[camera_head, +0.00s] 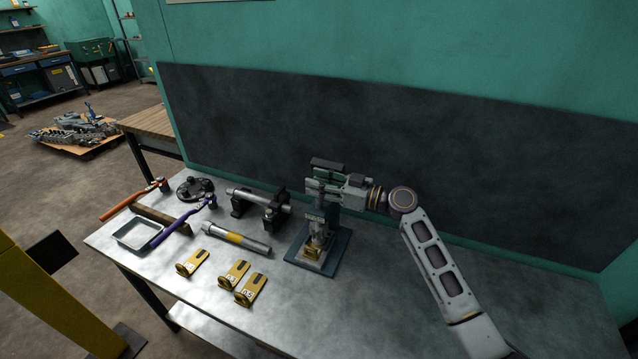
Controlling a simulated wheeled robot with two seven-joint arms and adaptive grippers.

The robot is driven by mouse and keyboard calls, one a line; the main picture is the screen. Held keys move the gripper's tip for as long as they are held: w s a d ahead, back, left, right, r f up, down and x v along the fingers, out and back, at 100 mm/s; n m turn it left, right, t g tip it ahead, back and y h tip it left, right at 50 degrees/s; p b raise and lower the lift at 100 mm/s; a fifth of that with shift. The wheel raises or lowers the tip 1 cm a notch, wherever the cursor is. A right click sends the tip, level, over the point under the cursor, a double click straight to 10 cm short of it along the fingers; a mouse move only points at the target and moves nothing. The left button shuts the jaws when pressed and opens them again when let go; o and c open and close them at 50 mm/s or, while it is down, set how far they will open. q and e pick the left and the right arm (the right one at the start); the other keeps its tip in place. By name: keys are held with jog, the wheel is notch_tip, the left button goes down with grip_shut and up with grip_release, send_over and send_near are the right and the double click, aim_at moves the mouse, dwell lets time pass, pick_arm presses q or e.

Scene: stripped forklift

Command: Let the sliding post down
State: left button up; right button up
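The stand with the sliding post (316,228) is on the metal bench, right of the middle of the bench's tools. My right gripper (322,184) reaches in from the right, level, at the top of the post. Dark and greenish parts show around its fingers, and the fingers partly hide the post's top. I cannot tell whether the fingers are closed on it. My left gripper is not in view.
Left of the stand are a shaft on black supports (259,198), a yellow-banded cylinder (236,239) and several yellow brackets (234,274). Farther left are two long-handled tools, a tray (137,232) and a dark round part (195,189). A wall (400,140) stands behind. The bench's right side is clear.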

jog(key=v, duration=1.2)
jog(key=shift+f, duration=0.1)
dwell(0.6)
